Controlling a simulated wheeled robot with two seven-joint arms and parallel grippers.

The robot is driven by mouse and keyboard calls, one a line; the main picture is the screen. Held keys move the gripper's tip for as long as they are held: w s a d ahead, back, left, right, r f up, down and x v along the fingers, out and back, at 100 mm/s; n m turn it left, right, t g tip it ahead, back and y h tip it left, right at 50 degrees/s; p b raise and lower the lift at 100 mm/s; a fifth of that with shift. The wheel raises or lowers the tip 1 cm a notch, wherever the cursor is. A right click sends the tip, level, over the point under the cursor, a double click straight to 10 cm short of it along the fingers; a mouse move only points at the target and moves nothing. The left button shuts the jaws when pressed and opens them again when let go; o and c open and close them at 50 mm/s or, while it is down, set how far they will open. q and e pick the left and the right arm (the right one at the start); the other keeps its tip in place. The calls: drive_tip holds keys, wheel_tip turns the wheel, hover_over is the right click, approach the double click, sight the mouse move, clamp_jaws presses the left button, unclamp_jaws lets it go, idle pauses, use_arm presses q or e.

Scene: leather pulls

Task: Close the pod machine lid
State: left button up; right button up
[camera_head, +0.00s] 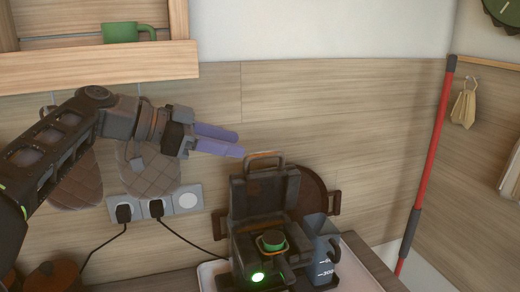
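The dark pod machine (262,235) stands at the bottom centre. Its lid (265,190) is raised upright at the back, with a loop handle (264,157) on top. A green-and-dark round part (272,241) sits in the opening below the lid, and a green light (257,277) glows on the front. My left gripper (240,145) reaches in from the left, with its two purple fingers slightly apart and nothing seen between them. Its tips appear just up and left of the handle; contact is not visible. My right gripper is out of view.
A clear jug (322,262) stands close at the machine's right, on a pale tray (356,270). A round brown board or tray (316,195) is behind. Plugs and cords hang from the wall sockets (188,199). A shelf (100,66) with a green mug (121,32) is above my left arm.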

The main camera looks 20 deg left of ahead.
sight(266, 152)
use_arm(q)
drive_tip(key=p+x, duration=0.2)
drive_tip(key=x, duration=0.4)
drive_tip(key=shift+w+d+f, duration=0.1)
drive_tip(key=shift+w+d, duration=0.1)
drive_tip(key=shift+d, duration=0.1)
drive_tip(key=shift+w+d+f, duration=0.2)
drive_tip(key=shift+d, duration=0.1)
drive_tip(key=shift+c, duration=0.3)
clamp_jaws()
idle(0.6)
